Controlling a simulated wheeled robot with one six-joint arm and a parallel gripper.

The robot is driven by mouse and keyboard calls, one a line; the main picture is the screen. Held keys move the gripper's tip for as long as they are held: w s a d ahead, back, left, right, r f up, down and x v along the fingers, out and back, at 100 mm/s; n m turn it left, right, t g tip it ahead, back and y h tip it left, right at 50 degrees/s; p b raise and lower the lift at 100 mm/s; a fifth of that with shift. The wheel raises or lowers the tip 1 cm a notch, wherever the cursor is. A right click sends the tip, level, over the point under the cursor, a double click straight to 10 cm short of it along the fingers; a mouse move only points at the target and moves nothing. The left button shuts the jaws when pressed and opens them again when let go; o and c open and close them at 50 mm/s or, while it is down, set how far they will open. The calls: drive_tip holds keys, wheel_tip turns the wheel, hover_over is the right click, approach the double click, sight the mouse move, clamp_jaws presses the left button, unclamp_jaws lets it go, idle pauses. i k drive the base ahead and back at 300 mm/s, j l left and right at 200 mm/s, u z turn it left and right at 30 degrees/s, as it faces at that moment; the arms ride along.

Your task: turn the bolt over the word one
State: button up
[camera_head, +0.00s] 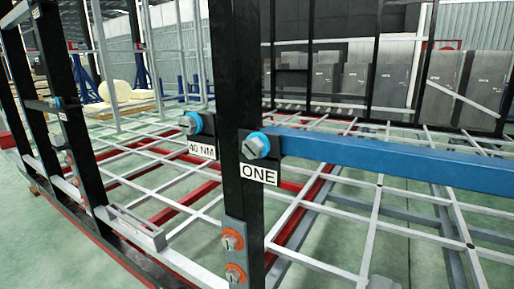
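The bolt over the word ONE (255,146) is a grey hex head on a bright blue ring. It sits on a black plate at the left end of a blue bar, beside a black upright post. The white label reading ONE (259,174) is directly below it. A similar bolt with a blue ring (191,123) sits to the left, above a white label reading 40 NM (202,149). My gripper is not in view, and nothing is seen touching the bolt.
The blue bar (400,167) runs right from the bolt. Two orange-ringed bolts (233,255) are low on the black post (243,60). A grey and red lattice frame (350,205) spreads behind. More black posts (65,80) stand at left. Grey cabinets (400,80) are far back.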

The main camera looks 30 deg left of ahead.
sight(256, 146)
drive_tip(key=k+u, duration=0.3)
drive_tip(key=k, duration=0.15)
drive_tip(key=k+u, duration=0.3)
drive_tip(key=k, duration=0.2)
